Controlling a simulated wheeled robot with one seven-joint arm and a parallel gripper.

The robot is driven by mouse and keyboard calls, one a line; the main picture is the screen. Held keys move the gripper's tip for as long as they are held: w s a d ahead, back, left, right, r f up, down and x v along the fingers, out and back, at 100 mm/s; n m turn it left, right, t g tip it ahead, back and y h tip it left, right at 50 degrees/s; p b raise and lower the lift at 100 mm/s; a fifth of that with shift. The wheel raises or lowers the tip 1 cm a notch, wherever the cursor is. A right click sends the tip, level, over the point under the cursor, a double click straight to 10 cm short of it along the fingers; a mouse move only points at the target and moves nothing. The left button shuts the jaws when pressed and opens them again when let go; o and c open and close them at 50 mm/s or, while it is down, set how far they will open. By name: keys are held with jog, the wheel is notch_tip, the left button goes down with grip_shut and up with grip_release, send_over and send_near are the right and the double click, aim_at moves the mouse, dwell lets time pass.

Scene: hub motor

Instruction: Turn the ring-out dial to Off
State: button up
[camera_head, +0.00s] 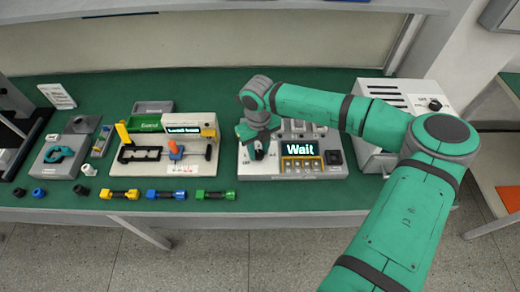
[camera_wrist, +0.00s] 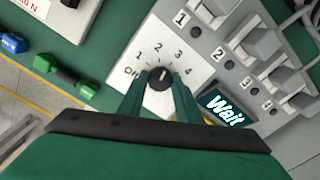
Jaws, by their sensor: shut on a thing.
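The ring-out dial (camera_wrist: 160,78) is a small round black knob on a white panel, marked Off, 1, 2, 3 and 4. Its white pointer line slants up, towards the side of 2 and 3; I cannot tell exactly which mark it meets. My gripper (camera_wrist: 159,86) is shut on the dial, with one green finger on each side. In the head view my gripper (camera_head: 257,137) comes down over the left part of the tester box (camera_head: 262,167) and mostly hides the dial. The tester's display (camera_head: 300,147) reads "Wait".
Numbered clamps (camera_wrist: 242,42) stand right of the dial. A tool board (camera_head: 165,150) is left of the tester, and a grey box (camera_head: 385,100) is to its right. Coloured cable connectors (camera_head: 165,195) lie along the front of the green bench.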

jog(key=n, duration=0.4)
jog(key=shift+n, duration=0.3)
jog(key=n, duration=1.2)
jog(key=shift+d+n, duration=0.1)
jog(key=shift+n, duration=2.1)
jog(key=shift+s, duration=0.1)
